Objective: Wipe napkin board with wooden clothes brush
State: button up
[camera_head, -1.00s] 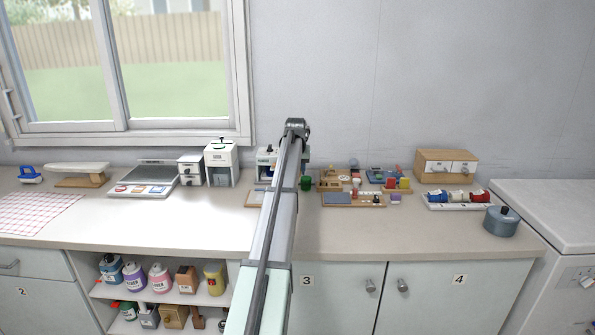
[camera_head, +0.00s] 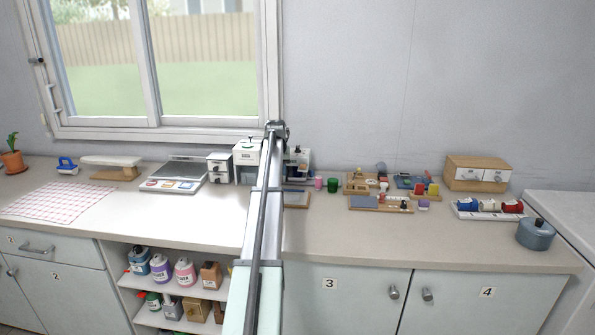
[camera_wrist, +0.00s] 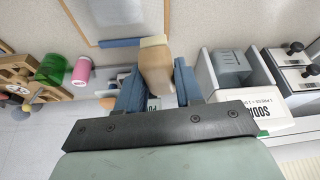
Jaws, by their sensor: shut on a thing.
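My gripper (camera_wrist: 157,88) is shut on the wooden clothes brush (camera_wrist: 155,70), between blue fingers in the wrist view. The brush has a tan wooden body and a pale cream strip at its far end. That end is close to the blue strip along the near edge of what looks like the napkin board (camera_wrist: 112,14), a grey panel with a wooden frame, cut off by the picture's top. I cannot tell whether they touch. In the head view the board (camera_head: 297,198) lies on the counter, partly behind my arm. The brush cannot be made out there.
A white box with a grey scoop (camera_wrist: 232,68) stands close right of my gripper in the wrist view. A pink cup (camera_wrist: 82,70) and green cup (camera_wrist: 50,69) stand left. In the head view, the counter front (camera_head: 335,240) is clear.

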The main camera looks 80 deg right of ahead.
jog(key=m, duration=0.2)
jog(key=m+g, duration=0.1)
jog(key=m, duration=0.1)
jog(key=m+g, duration=0.1)
jog(key=m, duration=0.1)
jog(key=shift+s+a+m, duration=0.25)
jog(key=shift+a+m, duration=0.05)
jog(key=shift+a, duration=0.05)
jog(key=shift+s+a+m+g+y, duration=0.1)
jog(key=shift+s+m+g+y, duration=0.1)
jog(key=shift+m+g, duration=0.3)
jog(key=shift+s+a+m+g+y, duration=0.1)
jog(key=shift+s+m+g+y, duration=0.1)
jog(key=shift+m, duration=0.5)
jog(key=shift+a+m+y, duration=0.15)
jog(key=shift+m+y, duration=0.15)
jog(key=shift+m, duration=0.8)
jog(key=shift+s+f, duration=0.1)
jog(key=shift+f, duration=3.8)
jog(key=shift+s+f, duration=0.15)
jog(key=shift+s, duration=3.55)
jog(key=shift+w, duration=3.7)
jog(key=shift+r, duration=4.05)
jog(key=shift+w+g, duration=0.1)
jog(key=shift+g, duration=0.2)
